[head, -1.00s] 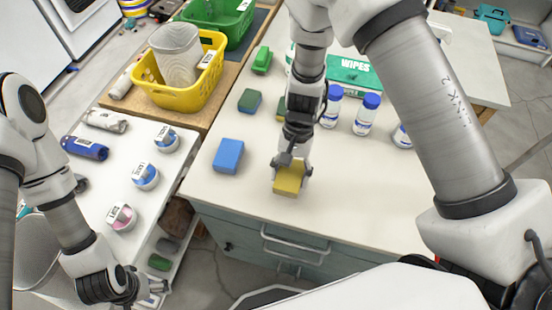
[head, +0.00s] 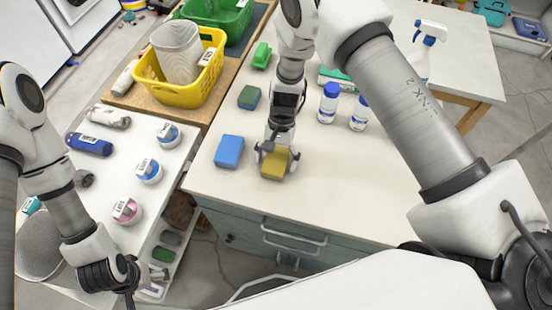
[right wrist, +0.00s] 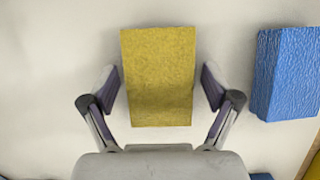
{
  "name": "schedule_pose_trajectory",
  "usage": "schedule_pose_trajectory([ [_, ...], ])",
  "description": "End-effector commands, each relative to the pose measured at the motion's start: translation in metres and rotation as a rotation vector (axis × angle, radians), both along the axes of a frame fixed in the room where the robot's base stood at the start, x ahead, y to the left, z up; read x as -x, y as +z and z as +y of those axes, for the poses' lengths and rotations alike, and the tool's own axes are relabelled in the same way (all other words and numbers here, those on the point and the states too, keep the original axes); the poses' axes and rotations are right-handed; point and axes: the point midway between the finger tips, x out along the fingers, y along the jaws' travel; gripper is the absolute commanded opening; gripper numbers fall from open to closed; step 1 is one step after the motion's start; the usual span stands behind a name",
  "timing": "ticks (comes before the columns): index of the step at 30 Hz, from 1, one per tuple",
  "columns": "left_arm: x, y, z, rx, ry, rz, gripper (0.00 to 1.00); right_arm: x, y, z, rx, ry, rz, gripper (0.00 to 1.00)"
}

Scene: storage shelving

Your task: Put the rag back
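A yellow rectangular block (head: 275,165), a folded rag or a sponge, lies on the white cabinet top near its front edge. It also shows in the right wrist view (right wrist: 160,80). My right gripper (head: 276,158) is over it, with one finger on each side. In the right wrist view narrow gaps show between the fingers (right wrist: 160,90) and the block's sides, so the gripper looks open around it. A blue block (head: 229,151) lies just left of it. My left gripper (head: 140,280) is low at the left, away from the block; its fingers are too unclear to read.
A green-topped sponge (head: 249,97) and a green block (head: 261,56) lie farther back. White bottles with blue caps (head: 328,103) stand at the right. A yellow basket (head: 180,85) and a side table with labelled jars (head: 149,172) are at left. The front right top is clear.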

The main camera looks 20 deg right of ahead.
Motion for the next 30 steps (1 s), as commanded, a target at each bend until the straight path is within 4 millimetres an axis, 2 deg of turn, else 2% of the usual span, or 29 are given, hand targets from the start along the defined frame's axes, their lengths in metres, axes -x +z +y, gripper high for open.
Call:
schedule_pose_trajectory([
  [9, 0.000, 0.002, 0.000, 0.000, 0.000, -0.001, 0.88, -0.001, 0.005, 0.000, 0.000, 0.000, -0.001, 0.89],
  [11, 0.000, -0.003, 0.000, 0.000, 0.000, -0.001, 0.88, -0.004, 0.009, -0.002, 0.000, -0.001, -0.003, 0.89],
  [14, 0.000, -0.012, 0.000, 0.000, 0.000, 0.000, 0.88, -0.011, 0.027, -0.006, -0.001, -0.002, -0.005, 0.89],
  [18, 0.000, -0.024, 0.000, 0.000, 0.000, 0.000, 0.88, -0.023, 0.061, -0.014, -0.002, 0.000, -0.007, 0.89],
  [24, 0.000, -0.034, 0.000, 0.000, 0.000, 0.000, 0.88, -0.035, 0.101, -0.024, -0.001, 0.000, -0.003, 0.89],
  [30, 0.000, -0.035, 0.000, 0.000, 0.000, 0.000, 0.88, -0.038, 0.114, -0.026, 0.000, -0.001, 0.001, 0.89],
])
